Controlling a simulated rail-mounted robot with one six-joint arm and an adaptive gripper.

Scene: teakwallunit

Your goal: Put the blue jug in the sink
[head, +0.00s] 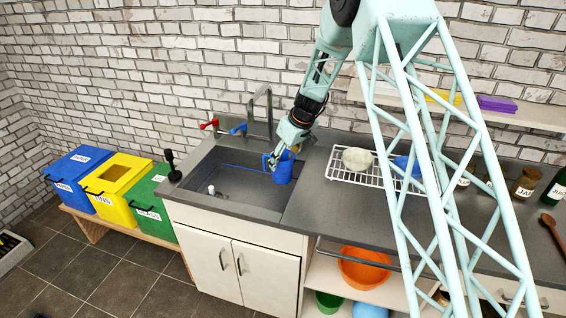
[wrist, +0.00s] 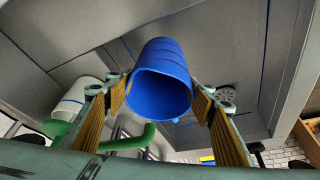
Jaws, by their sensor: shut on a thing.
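The blue jug (head: 283,171) is at the right end of the grey sink (head: 228,188) in the head view. In the wrist view the jug (wrist: 163,88) shows its open mouth towards the camera, between the two fingers. My gripper (head: 284,153) is shut on the jug near its top. In the wrist view my gripper's fingers (wrist: 160,98) lie on either side of it, and the sink basin with its round drain (wrist: 225,95) shows beyond. I cannot tell whether the jug's base touches the basin floor.
A tall tap (head: 268,108) with red and blue handles stands behind the sink. A white rack (head: 345,172) with a pale bowl (head: 357,159) is on the counter to the right.

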